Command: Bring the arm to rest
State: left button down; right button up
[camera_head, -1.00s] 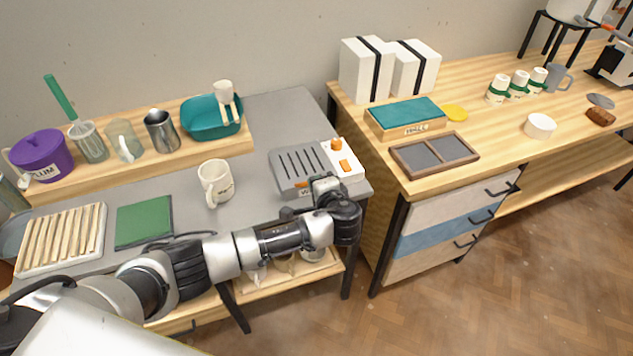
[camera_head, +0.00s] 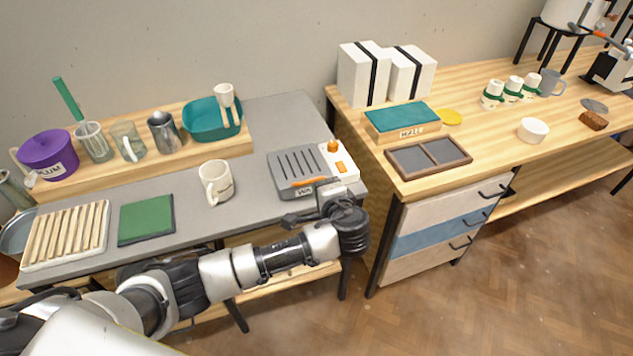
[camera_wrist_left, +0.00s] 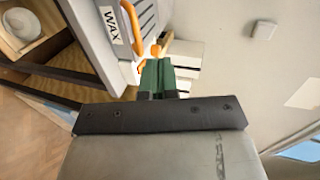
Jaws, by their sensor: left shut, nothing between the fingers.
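My left arm reaches from the lower left across the front of the grey table (camera_head: 268,120) in the head view. Its left gripper (camera_head: 290,219) is at the table's front edge, just in front of the wax heater, and holds nothing. In the left wrist view its green-tipped fingers (camera_wrist_left: 157,76) are together. The grey and white wax heater (camera_head: 302,168), with orange controls and a WAX label, is partly hidden by my wrist; it also shows close beside the fingers in the left wrist view (camera_wrist_left: 98,32). My right gripper is not in view.
A white mug (camera_head: 216,183), a green mat (camera_head: 146,219) and a slatted wooden rack (camera_head: 66,235) are on the grey table. A wooden bench (camera_head: 480,140) stands to the right, with a divided tray (camera_head: 428,157) near its edge. Open floor (camera_head: 520,275) lies in front.

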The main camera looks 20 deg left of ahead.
pick_arm(q)
jog(key=v, duration=0.4)
jog(key=s+a+f+g+h, duration=0.2)
jog(key=s+f, duration=0.1)
jog(key=f, duration=0.7)
jog(key=s+a+f+g+h, duration=0.15)
jog(key=s+f, duration=0.25)
jog(key=f, duration=0.7)
jog(key=s+a+f+g+h, duration=0.2)
jog(key=s+f+g, duration=0.1)
jog(key=f, duration=0.7)
jog(key=s+a+f+n+g+h, duration=0.1)
jog(key=s+f, duration=0.5)
jog(key=s, duration=0.6)
jog(key=s+a+f+n+g+h, duration=0.1)
jog(key=s+f+n, duration=0.3)
jog(key=s, duration=0.8)
jog(key=s+a+f+n+g+h, duration=0.1)
jog(key=s+a+f+n+g, duration=0.1)
jog(key=s+f, duration=0.6)
jog(key=s+a+n, duration=0.1)
jog(key=s, duration=0.3)
jog(key=shift+s, duration=0.3)
jog(key=c, duration=1.8)
grip_release()
jog(key=shift+f, duration=0.1)
jog(key=shift+c, duration=0.2)
